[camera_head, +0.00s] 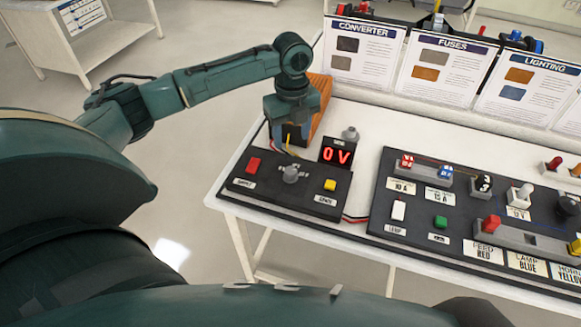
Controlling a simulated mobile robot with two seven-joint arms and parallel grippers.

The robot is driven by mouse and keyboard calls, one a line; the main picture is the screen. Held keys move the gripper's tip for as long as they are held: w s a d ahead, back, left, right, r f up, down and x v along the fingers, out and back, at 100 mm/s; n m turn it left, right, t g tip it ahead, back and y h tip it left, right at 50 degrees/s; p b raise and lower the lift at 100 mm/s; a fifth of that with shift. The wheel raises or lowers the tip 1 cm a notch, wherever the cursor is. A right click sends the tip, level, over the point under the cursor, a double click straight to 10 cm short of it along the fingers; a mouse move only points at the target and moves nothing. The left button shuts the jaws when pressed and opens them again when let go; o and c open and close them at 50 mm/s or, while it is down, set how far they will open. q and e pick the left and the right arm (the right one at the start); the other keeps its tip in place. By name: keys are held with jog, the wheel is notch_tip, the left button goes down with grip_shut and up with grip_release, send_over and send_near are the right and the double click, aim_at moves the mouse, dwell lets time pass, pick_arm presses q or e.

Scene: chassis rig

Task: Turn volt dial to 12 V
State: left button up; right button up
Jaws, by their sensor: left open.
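A black supply panel (240,185) lies at the left end of the white table, with a grey round dial (291,174) in its middle. The small lettering above the dial is hard to read. The display (337,152) behind it shows "0 V" in red. My left gripper (288,146) points down behind the dial, a little to its left and apart from it. It is open, though its fingers are small and dark here. My right gripper is not in view.
A red button (253,165) and a yellow button (330,185) flank the dial. A second grey knob (350,133) stands behind the display. An orange-brown block (320,92) is close by my left gripper. A larger black panel (400,215) with switches and fuses fills the right.

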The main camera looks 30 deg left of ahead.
aim_at(290, 170)
pick_arm(q)
jog(key=f, duration=1.2)
jog(key=shift+w+a+f, duration=0.1)
jog(key=shift+a+f, duration=0.2)
jog(key=shift+f, duration=0.05)
jog(key=shift+c, duration=0.4)
jog(key=c, duration=0.9)
